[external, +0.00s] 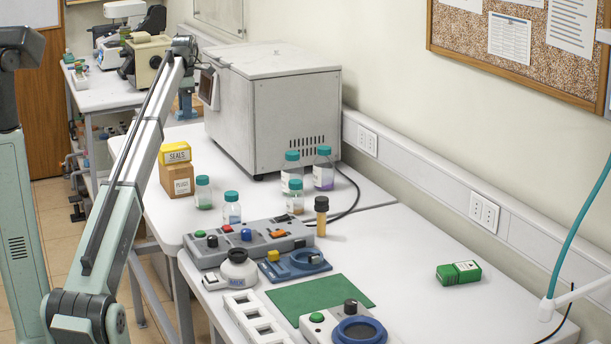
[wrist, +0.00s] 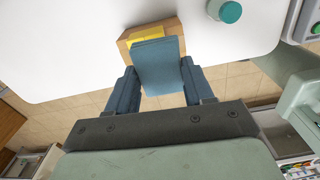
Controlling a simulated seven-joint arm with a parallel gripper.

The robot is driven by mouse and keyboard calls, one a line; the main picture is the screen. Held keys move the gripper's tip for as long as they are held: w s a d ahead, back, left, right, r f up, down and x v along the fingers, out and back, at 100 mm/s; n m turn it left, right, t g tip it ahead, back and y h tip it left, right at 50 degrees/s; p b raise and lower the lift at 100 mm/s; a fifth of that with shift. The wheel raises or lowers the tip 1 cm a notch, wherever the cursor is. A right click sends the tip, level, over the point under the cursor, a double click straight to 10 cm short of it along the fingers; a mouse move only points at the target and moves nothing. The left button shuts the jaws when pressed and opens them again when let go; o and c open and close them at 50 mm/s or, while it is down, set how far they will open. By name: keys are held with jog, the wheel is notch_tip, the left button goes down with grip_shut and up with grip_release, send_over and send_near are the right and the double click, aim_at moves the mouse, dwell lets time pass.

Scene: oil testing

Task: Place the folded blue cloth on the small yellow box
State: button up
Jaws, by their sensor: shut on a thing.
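The folded blue cloth (wrist: 157,58) is held between the two fingers of my gripper (wrist: 158,70) in the wrist view. The small yellow box (external: 175,152), labelled SEALS, sits on top of a brown cardboard box labelled PLUGS (external: 177,180) in the external view. In the wrist view the yellow box (wrist: 146,40) shows just beyond the cloth and is partly covered by it. In the external view my gripper (external: 187,108) hangs behind and above the boxes, and a small blue part shows there; I cannot tell cloth from fingers. The gap to the box is unclear.
The table's left edge lies close to the boxes; the right side is mostly clear.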

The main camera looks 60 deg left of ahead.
aim_at(174, 146)
jog(key=s, duration=0.1)
jog(key=s+a, duration=0.2)
jog(key=shift+r+n, duration=0.3)
jog(key=shift+s+a+f, duration=0.1)
jog(key=shift+s+f, duration=0.05)
jog(key=shift+f, duration=1.5)
jog(key=shift+s+a+f, duration=0.1)
jog(key=shift+a+f, duration=0.05)
jog(key=shift+f, duration=1.5)
jog(key=shift+s+a+f, duration=0.1)
jog(key=shift+s+f, duration=0.05)
jog(key=shift+f, duration=1.5)
jog(key=shift+f, duration=0.15)
jog(key=o, duration=1)
notch_tip(174, 146, up, 12)
jog(key=shift+r, duration=0.15)
